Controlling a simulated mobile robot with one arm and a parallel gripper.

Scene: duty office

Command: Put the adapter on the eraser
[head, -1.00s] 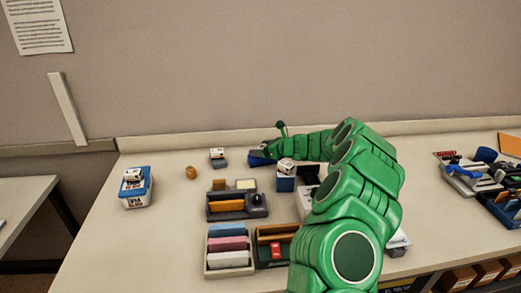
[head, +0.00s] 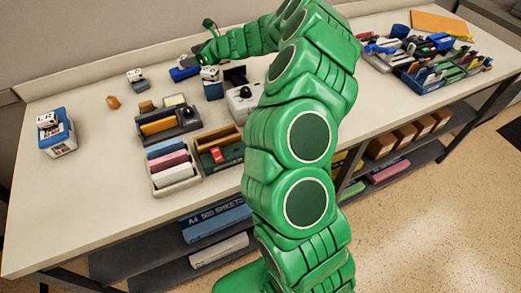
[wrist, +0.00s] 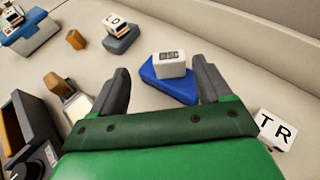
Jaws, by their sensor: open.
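A white block with a dark label, which looks like the adapter (wrist: 170,64), shows in the wrist view on top of a blue slab, which looks like the eraser (wrist: 178,88). The blue slab also shows in the head view (head: 183,73), near the back of the desk; the white block is not clear there. My gripper (wrist: 160,68) is open, with one finger on each side of the white block and a gap to each. My palm hides the near part of the wrist view.
A lettered cube sits on a grey-blue block (head: 137,84) to the left. Another lettered cube (wrist: 276,129) is close on my right in the wrist view. A desk organizer (head: 168,125) and card trays stand in front. Bare desk lies around the small brown object (head: 113,102).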

